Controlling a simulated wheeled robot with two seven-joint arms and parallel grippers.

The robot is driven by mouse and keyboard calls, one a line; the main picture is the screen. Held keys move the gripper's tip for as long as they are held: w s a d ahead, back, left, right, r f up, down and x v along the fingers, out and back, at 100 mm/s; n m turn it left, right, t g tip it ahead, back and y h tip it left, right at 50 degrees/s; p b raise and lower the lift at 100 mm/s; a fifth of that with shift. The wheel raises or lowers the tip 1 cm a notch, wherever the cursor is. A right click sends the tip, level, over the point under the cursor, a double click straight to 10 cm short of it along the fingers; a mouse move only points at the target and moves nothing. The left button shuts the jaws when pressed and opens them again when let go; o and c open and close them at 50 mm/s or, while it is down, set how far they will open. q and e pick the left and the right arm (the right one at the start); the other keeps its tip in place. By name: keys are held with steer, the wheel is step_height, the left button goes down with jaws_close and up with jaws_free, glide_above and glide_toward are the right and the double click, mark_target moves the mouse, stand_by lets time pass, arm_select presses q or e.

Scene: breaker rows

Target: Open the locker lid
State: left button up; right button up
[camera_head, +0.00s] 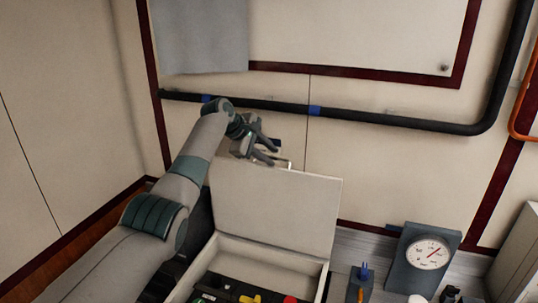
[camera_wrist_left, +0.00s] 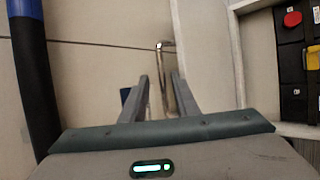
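The locker lid (camera_head: 272,205) stands raised, close to upright, at the back of the pale locker box (camera_head: 262,254), whose inside is exposed. A thin metal handle (camera_head: 289,164) sticks out at the lid's top edge. My left gripper (camera_head: 275,152) is just above and behind that edge. In the left wrist view its fingers (camera_wrist_left: 160,76) are apart, with the handle (camera_wrist_left: 168,62) between them, nearer the right finger. I cannot tell whether a finger touches it. The lid (camera_wrist_left: 205,50) also shows there, to the right. My right gripper is out of view.
Dark breakers with a red button (camera_head: 290,299) and a yellow part sit inside the box. A gauge (camera_head: 428,252) and small tools stand on the bench at right. A black pipe (camera_head: 375,122) runs along the wall behind the gripper.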

arm_select(q)
steer(key=b+v, duration=0.8)
steer(key=v, duration=0.9)
steer(key=shift+a, duration=0.2)
steer(key=shift+r, duration=0.15)
steer(key=shift+s, duration=0.1)
